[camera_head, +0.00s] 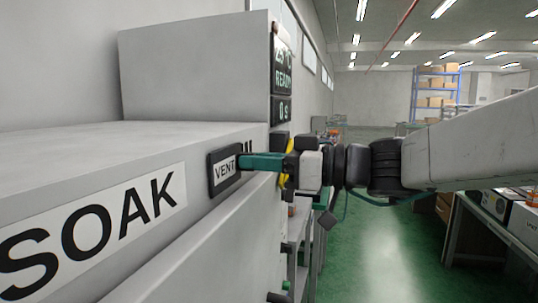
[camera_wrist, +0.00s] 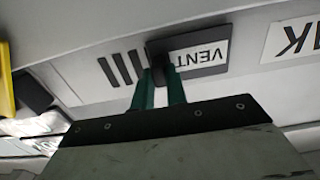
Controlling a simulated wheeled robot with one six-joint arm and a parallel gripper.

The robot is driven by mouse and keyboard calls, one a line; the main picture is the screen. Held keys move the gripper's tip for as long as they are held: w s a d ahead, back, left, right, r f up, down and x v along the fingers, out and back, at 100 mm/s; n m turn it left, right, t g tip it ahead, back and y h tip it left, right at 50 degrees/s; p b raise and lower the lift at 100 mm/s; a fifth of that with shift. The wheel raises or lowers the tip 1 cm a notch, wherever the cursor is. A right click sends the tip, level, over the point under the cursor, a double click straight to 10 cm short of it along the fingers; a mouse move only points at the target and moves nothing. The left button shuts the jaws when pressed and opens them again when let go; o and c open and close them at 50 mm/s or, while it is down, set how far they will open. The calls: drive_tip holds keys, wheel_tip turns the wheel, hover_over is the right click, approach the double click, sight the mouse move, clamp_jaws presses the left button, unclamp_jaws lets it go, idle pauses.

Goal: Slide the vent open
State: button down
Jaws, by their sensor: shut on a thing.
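The vent slide is a dark plate with a white VENT label (camera_head: 225,171) on the front of a grey machine. In the wrist view the plate (camera_wrist: 205,65) appears upside down, with a dark raised grip (camera_wrist: 158,50) at its left end. Several dark slots (camera_wrist: 122,68) show uncovered just left of the plate there. My gripper (camera_head: 243,161) reaches in from the right, its green fingers at the plate's right end. In the wrist view my gripper (camera_wrist: 160,78) is shut on the raised grip, one finger on each side. The finger contact is partly hidden.
The machine's face carries a SOAK label (camera_head: 90,230) and a display panel (camera_head: 283,70). A yellow part (camera_wrist: 6,80) sits beyond the slots, beside a dark block (camera_wrist: 32,93). A bench with boxes (camera_head: 500,207) stands at right. Green floor (camera_head: 385,255) lies open between.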

drive_tip(key=shift+s+a, duration=0.2)
drive_tip(key=shift+s, duration=0.35)
drive_tip(key=c, duration=1.4)
unclamp_jaws()
drive_tip(key=shift+s, duration=0.1)
drive_tip(key=v, duration=0.7)
drive_tip(key=shift+d, duration=0.35)
drive_tip(key=shift+s, duration=0.1)
